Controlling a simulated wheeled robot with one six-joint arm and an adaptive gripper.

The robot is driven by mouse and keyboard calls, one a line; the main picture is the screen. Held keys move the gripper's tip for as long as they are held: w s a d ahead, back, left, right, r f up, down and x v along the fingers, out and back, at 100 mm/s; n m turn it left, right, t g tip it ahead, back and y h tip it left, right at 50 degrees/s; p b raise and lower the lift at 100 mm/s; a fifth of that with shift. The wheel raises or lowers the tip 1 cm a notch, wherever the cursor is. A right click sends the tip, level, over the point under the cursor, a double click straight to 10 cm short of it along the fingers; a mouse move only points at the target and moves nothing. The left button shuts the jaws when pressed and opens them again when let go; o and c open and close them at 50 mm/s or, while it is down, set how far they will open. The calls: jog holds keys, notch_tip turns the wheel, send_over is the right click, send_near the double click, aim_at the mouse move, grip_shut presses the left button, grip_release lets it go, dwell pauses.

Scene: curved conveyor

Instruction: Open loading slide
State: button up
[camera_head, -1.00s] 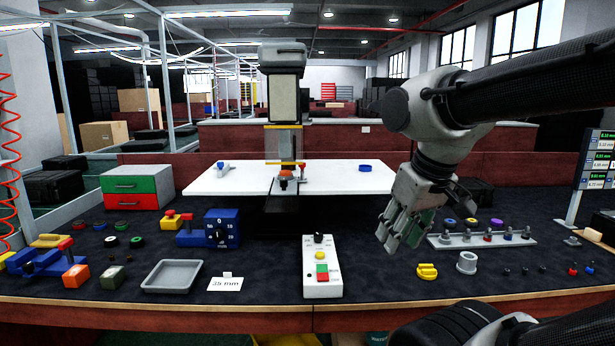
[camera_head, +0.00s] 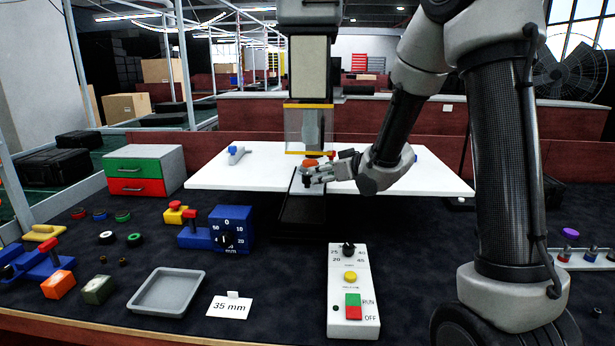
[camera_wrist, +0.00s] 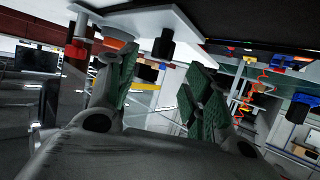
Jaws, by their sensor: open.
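The loading slide (camera_head: 302,192) is a narrow plate at the front middle of the white table, below the press's clear yellow-edged guard. An orange round part (camera_head: 311,162) sits at its back end. A small black knob (camera_head: 306,181) is at the slide's front; in the wrist view the knob (camera_wrist: 163,42) hangs from a pale plate, beside the orange part (camera_wrist: 118,28). My gripper (camera_head: 306,174) is open and empty, its fingers pointing left over the slide. In the wrist view my gripper (camera_wrist: 160,80) has its green-padded fingers apart on either side of the knob; contact is unclear.
A control box (camera_head: 353,290) with dial and buttons stands in front. A blue dial gauge (camera_head: 231,230), a grey tray (camera_head: 168,292) and a 35 mm card (camera_head: 229,306) lie to the left. A dark recess (camera_head: 303,212) lies below the slide.

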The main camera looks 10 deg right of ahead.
aim_at(308, 174)
jog(key=x, duration=0.8)
jog(key=shift+w+a, duration=0.2)
grip_shut()
